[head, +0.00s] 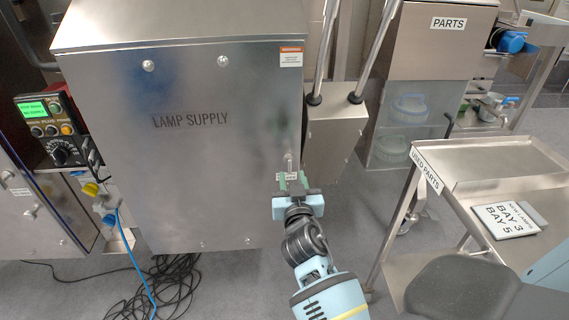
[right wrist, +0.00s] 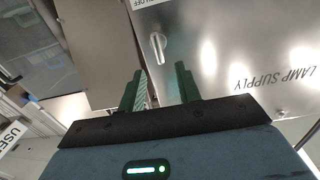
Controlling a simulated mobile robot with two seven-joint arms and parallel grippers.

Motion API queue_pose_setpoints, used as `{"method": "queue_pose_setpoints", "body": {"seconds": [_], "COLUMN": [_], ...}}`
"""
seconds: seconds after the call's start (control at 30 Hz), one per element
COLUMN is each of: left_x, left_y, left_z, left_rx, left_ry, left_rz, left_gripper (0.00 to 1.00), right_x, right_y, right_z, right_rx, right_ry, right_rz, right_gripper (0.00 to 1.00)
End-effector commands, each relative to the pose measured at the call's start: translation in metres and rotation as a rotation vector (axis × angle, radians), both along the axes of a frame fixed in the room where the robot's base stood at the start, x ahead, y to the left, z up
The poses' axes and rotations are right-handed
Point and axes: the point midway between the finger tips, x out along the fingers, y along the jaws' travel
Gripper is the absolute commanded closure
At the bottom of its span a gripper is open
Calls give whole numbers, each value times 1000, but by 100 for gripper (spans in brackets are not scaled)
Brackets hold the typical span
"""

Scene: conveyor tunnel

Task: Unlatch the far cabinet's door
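A steel cabinet (head: 190,190) marked LAMP SUPPLY stands left of centre in the head view, with its door closed. A small upright latch handle (head: 289,160) is on the door near its right edge. In the right wrist view the latch handle (right wrist: 158,47) appears beyond the fingertips, between their lines. My right gripper (head: 292,181) is in front of the door just below the latch; its green fingers (right wrist: 160,75) are apart with nothing between them. It looks clear of the handle. My left gripper is not in view.
A control box (head: 48,128) with cables hangs left of the cabinet. A grey box with pipes (head: 333,140) adjoins its right side. A steel cart (head: 490,165) labelled USED PARTS stands at right. Black cables (head: 170,290) lie on the floor.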

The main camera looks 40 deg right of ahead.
Motion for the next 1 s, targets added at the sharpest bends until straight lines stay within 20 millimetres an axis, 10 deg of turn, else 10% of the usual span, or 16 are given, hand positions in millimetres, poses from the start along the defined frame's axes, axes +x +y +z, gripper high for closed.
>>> {"method": "queue_pose_setpoints", "body": {"seconds": [0.5, 1.0], "left_x": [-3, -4], "left_y": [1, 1], "left_z": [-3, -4], "left_rx": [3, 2], "left_ry": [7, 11], "left_rz": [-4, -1], "left_gripper": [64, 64], "right_x": [57, 63], "right_y": [-35, -39], "right_z": [0, 0], "right_rx": [-2, -1], "right_ry": [1, 2], "right_rz": [1, 1], "right_gripper": [66, 77]}}
